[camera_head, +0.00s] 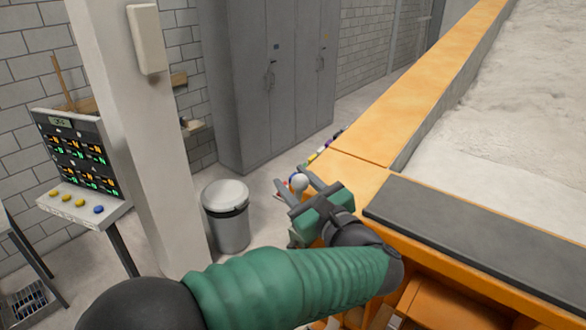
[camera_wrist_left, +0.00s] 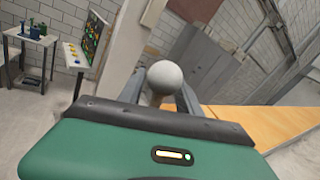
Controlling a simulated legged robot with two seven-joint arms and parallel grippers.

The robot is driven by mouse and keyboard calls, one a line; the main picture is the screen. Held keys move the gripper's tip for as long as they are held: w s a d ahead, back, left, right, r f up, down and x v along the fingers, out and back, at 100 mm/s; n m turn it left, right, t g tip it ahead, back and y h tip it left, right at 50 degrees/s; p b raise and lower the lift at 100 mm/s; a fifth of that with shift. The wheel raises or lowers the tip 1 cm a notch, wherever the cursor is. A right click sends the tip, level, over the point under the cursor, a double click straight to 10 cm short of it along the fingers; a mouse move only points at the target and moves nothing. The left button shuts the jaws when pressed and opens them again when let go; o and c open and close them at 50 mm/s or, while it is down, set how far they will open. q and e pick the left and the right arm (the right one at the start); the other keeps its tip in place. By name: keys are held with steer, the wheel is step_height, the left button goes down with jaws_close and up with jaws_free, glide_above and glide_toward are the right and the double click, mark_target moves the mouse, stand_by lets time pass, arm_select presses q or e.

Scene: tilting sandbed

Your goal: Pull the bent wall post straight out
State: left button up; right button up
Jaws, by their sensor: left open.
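A pale round knob (camera_head: 299,183), which looks like the head of the post, shows by the orange sandbed frame in the head view. It also shows in the left wrist view (camera_wrist_left: 165,77), with a short stem partly visible below it. The rest of the post, its bend and its base are hidden behind my gripper. My left gripper (camera_head: 293,178) is open, with its fingers on either side of the knob. I cannot tell whether a finger touches it. My right gripper is not in view.
The orange sandbed frame (camera_head: 437,78) runs along the right, with a dark grey panel (camera_head: 480,228) on its near edge. A grey bin (camera_head: 227,214), a white pillar (camera_head: 145,150) and a control panel (camera_head: 75,155) stand to the left. Grey lockers (camera_head: 270,80) stand behind.

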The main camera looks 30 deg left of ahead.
arm_select(q)
steer(key=shift+w, duration=0.1)
steer(key=shift+w+a+f, duration=0.1)
steer(key=shift+a, duration=0.2)
steer(key=c, duration=0.3)
steer(key=shift+a, duration=0.3)
jaws_close()
steer(key=shift+d, duration=0.15)
steer(key=r, duration=0.1)
steer(key=r+b, duration=0.1)
steer(key=r, duration=0.1)
steer(key=shift+s+d, duration=0.1)
steer(key=shift+s, duration=0.2)
